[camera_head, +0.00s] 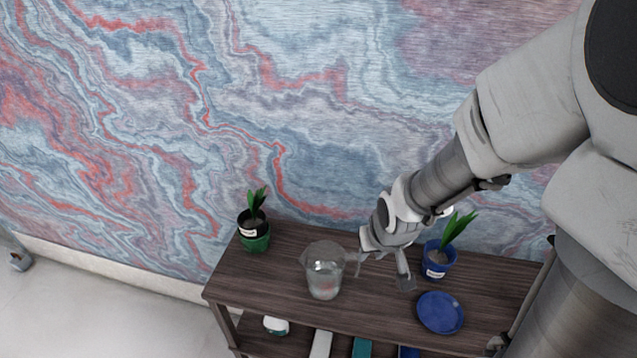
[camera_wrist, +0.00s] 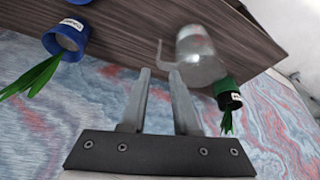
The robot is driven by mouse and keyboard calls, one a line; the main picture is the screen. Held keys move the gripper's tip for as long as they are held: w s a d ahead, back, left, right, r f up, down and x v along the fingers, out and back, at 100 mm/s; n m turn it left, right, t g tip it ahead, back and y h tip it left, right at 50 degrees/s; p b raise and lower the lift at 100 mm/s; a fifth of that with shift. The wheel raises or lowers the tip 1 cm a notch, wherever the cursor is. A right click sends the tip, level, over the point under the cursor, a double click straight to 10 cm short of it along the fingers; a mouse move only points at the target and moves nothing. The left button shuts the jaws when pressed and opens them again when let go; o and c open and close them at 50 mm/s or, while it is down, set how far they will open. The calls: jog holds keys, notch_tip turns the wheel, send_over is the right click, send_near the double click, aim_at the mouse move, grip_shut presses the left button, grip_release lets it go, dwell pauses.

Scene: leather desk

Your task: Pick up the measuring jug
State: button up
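The clear measuring jug (camera_head: 323,276) stands upright on the dark wooden shelf top, left of my gripper in the head view. In the wrist view the jug (camera_wrist: 199,56) is beyond the right fingertip, with its handle (camera_wrist: 160,52) towards the fingers. My gripper (camera_head: 382,272) is low over the shelf, right of the jug. Its fingers (camera_wrist: 160,72) are apart with nothing held between them. The handle shows just past the fingertips. I cannot tell the exact distance between them.
A blue-potted plant (camera_head: 437,262) stands behind and right of my gripper, with a blue plate (camera_head: 440,312) in front of it. A green-potted plant (camera_head: 255,240) stands at the back left. Several items sit on the lower shelf. The top's front left (camera_head: 240,288) is clear.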

aim_at(358, 270)
jog(key=b+x, duration=0.9)
jog(key=x, duration=0.2)
jog(key=shift+w+a+f, duration=0.1)
jog(key=shift+w+f, duration=0.05)
jog(key=shift+f, duration=0.15)
jog(key=shift+b+x, duration=1.9)
jog(key=shift+x, duration=1.05)
jog(key=shift+w+r, duration=0.15)
jog(key=shift+w, duration=0.05)
grip_shut()
